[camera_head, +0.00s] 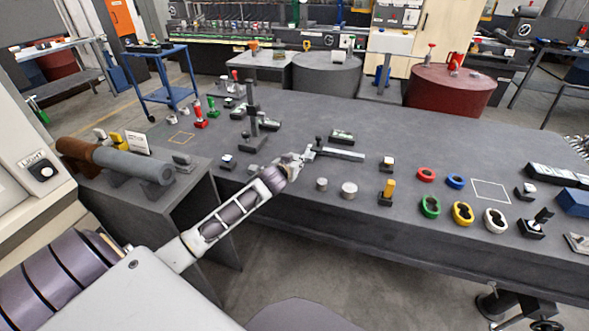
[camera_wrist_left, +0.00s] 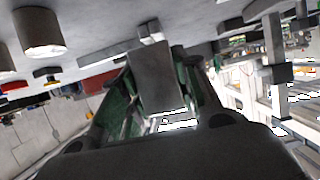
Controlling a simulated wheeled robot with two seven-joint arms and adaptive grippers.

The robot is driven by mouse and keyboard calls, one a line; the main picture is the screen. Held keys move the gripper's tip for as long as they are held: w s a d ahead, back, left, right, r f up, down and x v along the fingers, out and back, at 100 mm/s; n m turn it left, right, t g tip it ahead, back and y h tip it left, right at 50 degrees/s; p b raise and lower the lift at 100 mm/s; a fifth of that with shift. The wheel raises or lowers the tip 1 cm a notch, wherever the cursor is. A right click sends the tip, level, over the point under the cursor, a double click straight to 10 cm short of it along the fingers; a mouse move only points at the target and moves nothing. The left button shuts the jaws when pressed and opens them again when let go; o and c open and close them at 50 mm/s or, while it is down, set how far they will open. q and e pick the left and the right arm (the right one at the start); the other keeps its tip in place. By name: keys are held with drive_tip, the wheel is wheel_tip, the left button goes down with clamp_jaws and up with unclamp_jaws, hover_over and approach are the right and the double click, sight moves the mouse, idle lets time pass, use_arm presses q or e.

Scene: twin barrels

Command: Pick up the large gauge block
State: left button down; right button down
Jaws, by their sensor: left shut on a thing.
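The wrist view is upside down, with the tabletop along the top; whether the block touches the table is unclear. My right gripper is in neither view.
Coloured rings (camera_head: 462,213) and small blocks lie farther right. A side bench with a large pipe (camera_head: 135,164) is at left. The table's back middle is fairly clear.

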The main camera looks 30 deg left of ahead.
sight(295, 156)
use_arm(q)
wheel_tip(295, 156, up, 2)
drive_tip(key=shift+r, duration=0.6)
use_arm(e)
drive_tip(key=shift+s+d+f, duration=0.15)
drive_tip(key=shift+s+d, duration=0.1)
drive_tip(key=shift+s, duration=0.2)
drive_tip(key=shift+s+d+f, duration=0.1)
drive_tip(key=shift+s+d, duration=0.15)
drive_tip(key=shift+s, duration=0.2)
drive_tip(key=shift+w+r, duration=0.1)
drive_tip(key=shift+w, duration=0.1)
